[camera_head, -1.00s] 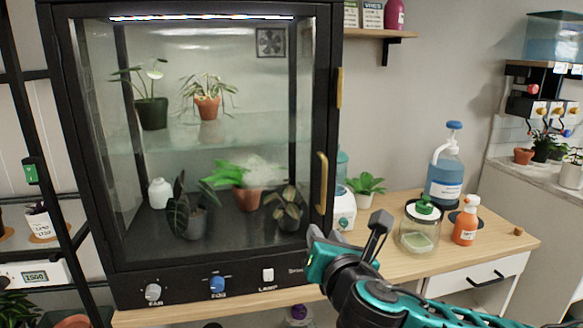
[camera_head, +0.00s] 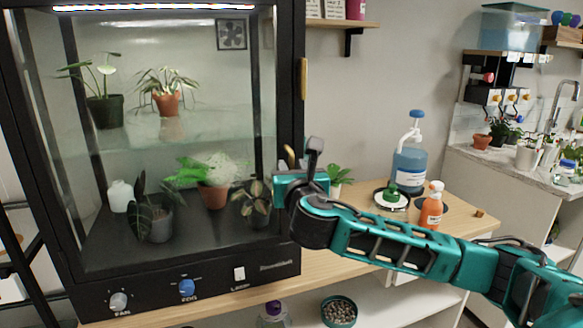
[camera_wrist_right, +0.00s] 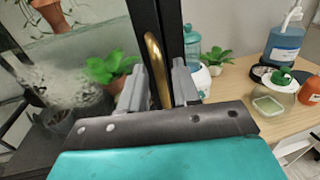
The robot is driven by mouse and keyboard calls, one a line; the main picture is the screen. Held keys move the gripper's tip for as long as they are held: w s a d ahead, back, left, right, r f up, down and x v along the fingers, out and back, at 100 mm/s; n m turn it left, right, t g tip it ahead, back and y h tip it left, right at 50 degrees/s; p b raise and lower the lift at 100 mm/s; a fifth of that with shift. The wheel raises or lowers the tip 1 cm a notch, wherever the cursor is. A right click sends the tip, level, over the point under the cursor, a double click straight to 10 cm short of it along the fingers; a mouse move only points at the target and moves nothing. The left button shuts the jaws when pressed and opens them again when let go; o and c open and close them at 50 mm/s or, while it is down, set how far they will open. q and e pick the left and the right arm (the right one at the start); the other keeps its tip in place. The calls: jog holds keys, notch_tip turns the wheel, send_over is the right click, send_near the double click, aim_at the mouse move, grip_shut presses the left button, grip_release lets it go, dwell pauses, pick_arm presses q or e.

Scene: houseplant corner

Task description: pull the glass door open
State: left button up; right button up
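The glass door (camera_head: 190,62) fronts a black-framed plant cabinet and looks closed. Its brass handle (camera_head: 290,156) is upright on the door's right edge, mostly hidden behind my right gripper in the head view. My right gripper (camera_head: 303,160) is at the handle. In the right wrist view, the brass handle (camera_wrist_right: 156,68) shows between the two grey fingers of my right gripper (camera_wrist_right: 158,88). The fingers stand apart, with a gap on each side of the handle. How deep the handle sits between them is hard to tell. My left gripper is not in view.
Several potted plants stand inside the cabinet. Right of it, a wooden counter (camera_head: 455,222) holds a blue pump bottle (camera_head: 410,168), an orange spray bottle (camera_head: 431,208), a green-topped jar (camera_head: 391,194) and a plant (camera_head: 337,178). A wall shelf (camera_head: 345,24) is above.

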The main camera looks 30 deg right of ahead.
jog(key=shift+w+d, duration=0.3)
jog(key=shift+w, duration=0.35)
jog(key=shift+c, duration=0.2)
grip_shut()
